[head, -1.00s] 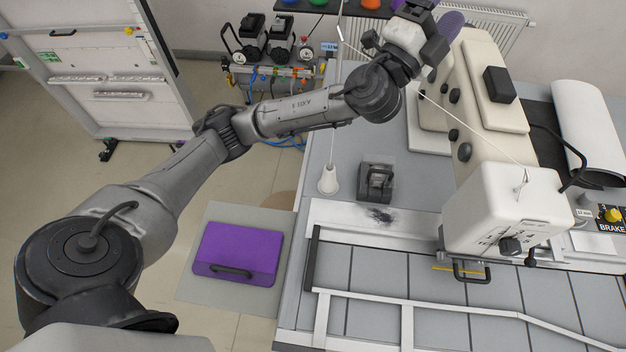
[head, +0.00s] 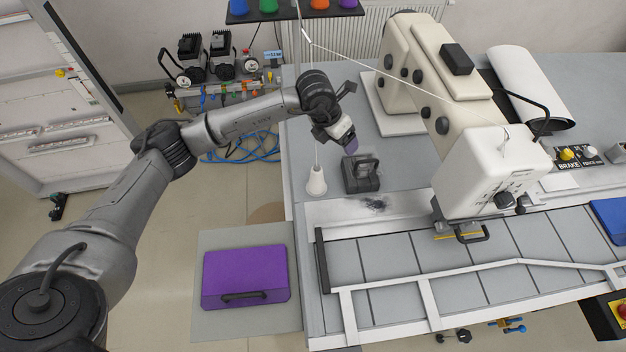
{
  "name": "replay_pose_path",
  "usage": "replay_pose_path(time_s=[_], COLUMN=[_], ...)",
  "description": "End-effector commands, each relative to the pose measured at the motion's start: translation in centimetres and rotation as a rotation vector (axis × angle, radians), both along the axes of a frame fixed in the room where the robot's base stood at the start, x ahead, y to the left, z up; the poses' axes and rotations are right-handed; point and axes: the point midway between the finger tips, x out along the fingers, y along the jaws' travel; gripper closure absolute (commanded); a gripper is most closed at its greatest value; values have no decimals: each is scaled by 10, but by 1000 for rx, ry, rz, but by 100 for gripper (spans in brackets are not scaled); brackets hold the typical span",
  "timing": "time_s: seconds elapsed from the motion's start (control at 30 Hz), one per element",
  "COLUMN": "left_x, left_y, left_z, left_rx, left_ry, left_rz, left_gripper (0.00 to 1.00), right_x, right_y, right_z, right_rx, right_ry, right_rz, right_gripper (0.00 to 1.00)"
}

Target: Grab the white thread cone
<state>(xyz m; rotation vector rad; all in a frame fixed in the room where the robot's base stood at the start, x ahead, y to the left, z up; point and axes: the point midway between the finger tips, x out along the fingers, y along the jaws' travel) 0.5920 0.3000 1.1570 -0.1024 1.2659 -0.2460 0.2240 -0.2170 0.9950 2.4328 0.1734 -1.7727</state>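The white thread cone (head: 316,182) stands upright near the table's left edge, with a thin thread rising from it. My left gripper (head: 350,144) is above and to the right of the cone, apart from it, over the table. A purple piece shows at its lower end; I cannot tell whether it is part of the gripper or something held. The fingers are small and partly hidden, so their opening is unclear. My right gripper is out of view.
A dark metal block (head: 360,177) stands just right of the cone. The large cream sewing machine (head: 480,170) is farther right. A rack with colored cones (head: 268,6) is at the top. A purple case (head: 245,272) lies on a floor mat.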

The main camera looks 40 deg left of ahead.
Motion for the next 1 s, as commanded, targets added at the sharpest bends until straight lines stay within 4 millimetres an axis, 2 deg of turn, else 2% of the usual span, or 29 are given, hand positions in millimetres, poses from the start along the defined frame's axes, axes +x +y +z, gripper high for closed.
replay_pose_path(time_s=[0.13, 0.37, 0.47, 0.8, 1.0], left_x=[-24, -46, -46, -46, -45], left_y=[24, 39, 39, 38, 38], left_z=[-9, -13, -21, -77, -94], left_rx=[144, 231, 226, 223, 222], left_ry=[161, 305, 309, 309, 306], left_rz=[62, 131, 158, 160, 161], left_gripper=[24, 24, 24, 24, 24], right_x=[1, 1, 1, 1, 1], right_y=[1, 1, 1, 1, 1], right_z=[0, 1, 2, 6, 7], right_rx=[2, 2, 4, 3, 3], right_ry=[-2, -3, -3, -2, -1], right_rz=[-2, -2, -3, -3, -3], right_gripper=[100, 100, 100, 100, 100])
